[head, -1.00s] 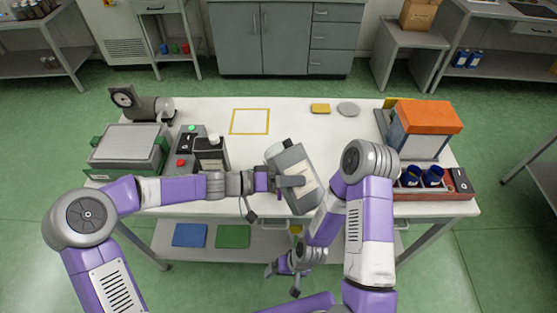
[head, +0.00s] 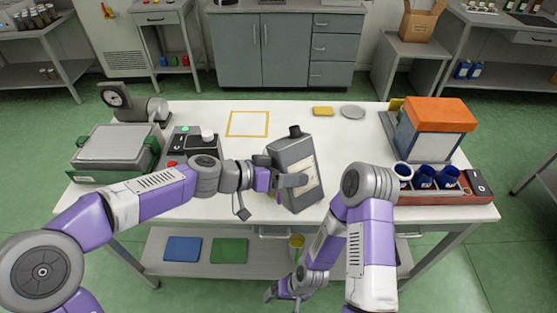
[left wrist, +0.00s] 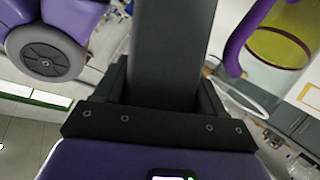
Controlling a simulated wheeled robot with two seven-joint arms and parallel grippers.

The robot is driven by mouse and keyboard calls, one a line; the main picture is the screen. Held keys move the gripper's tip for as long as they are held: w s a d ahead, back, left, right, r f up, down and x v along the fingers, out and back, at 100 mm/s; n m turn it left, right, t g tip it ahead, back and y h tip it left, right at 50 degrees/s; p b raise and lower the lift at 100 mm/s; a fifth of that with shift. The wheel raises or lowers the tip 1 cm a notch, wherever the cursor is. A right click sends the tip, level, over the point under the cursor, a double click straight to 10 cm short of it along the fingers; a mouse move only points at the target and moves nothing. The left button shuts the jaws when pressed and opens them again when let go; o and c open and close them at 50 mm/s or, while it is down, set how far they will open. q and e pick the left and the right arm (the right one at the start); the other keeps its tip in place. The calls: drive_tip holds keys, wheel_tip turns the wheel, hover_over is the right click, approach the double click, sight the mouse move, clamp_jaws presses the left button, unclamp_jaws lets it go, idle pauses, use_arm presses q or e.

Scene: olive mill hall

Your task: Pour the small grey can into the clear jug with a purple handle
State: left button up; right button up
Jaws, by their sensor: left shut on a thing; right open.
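My left gripper (head: 282,181) is shut on the small grey can (head: 290,155), a flat-sided can with a black cap and a pale label. It holds the can over the table's front middle, leaning slightly left. In the left wrist view the can (left wrist: 170,45) is a dark block filling the middle. The clear jug (left wrist: 280,55) with its purple handle (left wrist: 240,40) shows at the upper right there, with yellowish liquid inside; in the head view I cannot make it out, probably hidden behind the can and gripper. My right gripper (head: 283,291) is open and empty, low in front of the table.
A red tray (head: 432,196) with blue cups stands at the right, by an orange-topped box (head: 436,112). A yellow outlined square (head: 247,124) lies at the back.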

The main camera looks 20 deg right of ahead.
sight(279, 160)
use_arm(q)
drive_tip(key=shift+f+m+y+b, duration=0.1)
drive_tip(key=shift+m+y+b, duration=0.25)
drive_tip(key=shift+b, duration=0.55)
drive_tip(key=shift+r+m+t, duration=0.25)
drive_tip(key=shift+r+t, duration=0.05)
drive_tip(key=shift+r, duration=0.05)
wheel_tip(279, 160, up, 4)
drive_tip(key=shift+s+f+m+t+p, duration=0.1)
drive_tip(key=shift+m+t+p, duration=0.3)
drive_tip(key=shift+p, duration=0.2)
drive_tip(key=shift+r, duration=0.35)
drive_tip(key=shift+m+t+b, duration=0.3)
drive_tip(key=shift+m+b, duration=0.1)
drive_tip(key=shift+b, duration=0.15)
drive_tip(key=shift+r+m+t+y+b, duration=0.3)
drive_tip(key=shift+r+y, duration=0.05)
